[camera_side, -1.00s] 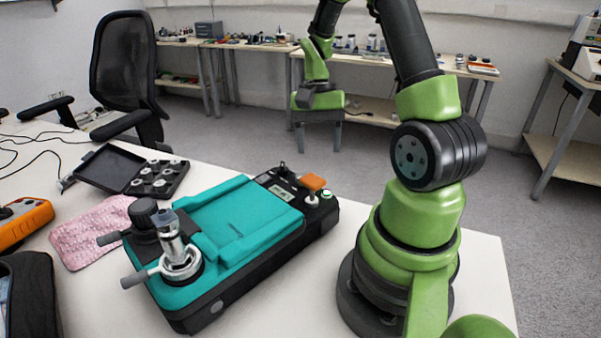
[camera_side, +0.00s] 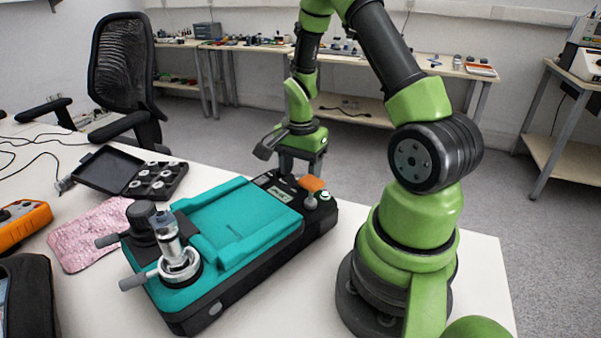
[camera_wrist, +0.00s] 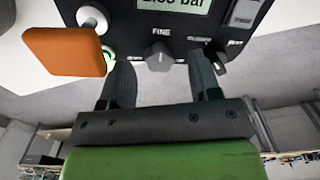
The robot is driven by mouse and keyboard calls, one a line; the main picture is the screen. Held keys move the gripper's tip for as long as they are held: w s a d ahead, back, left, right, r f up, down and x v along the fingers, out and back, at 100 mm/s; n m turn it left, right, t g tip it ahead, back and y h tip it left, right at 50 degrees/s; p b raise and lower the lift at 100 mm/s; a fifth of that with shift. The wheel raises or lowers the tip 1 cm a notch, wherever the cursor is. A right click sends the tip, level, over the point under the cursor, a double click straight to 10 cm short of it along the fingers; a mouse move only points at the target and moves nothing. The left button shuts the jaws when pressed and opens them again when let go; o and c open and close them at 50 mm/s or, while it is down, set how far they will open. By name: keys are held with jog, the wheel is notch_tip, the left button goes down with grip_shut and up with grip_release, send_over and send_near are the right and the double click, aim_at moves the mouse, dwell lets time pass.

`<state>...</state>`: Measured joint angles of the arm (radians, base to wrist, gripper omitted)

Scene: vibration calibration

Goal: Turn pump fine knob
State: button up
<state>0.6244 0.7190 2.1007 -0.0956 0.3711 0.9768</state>
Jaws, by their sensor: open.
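The pump (camera_side: 235,225) is a teal and black box on the white table. In the wrist view its black panel (camera_wrist: 140,22) carries a small grey fine knob (camera_wrist: 159,56) under the label "FINE". My gripper (camera_wrist: 163,75) is open, with one finger on each side of the fine knob and gaps between them and it. I cannot tell from this view how far the fingertips are above the panel. In the side view my gripper (camera_side: 301,170) is over the far end of the pump and hides the fine knob.
An orange-topped knob (camera_wrist: 65,50) stands close to the left finger, with a green-lit button (camera_wrist: 108,57) beside it. A black switch (camera_wrist: 219,56) is near the right finger. An open black case (camera_side: 130,175), a pink cloth (camera_side: 90,237) and an orange meter (camera_side: 22,224) lie on the left.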

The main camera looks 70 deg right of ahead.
jog(key=shift+f, duration=0.6)
jog(key=c, duration=0.9)
jog(key=shift+n, duration=0.3)
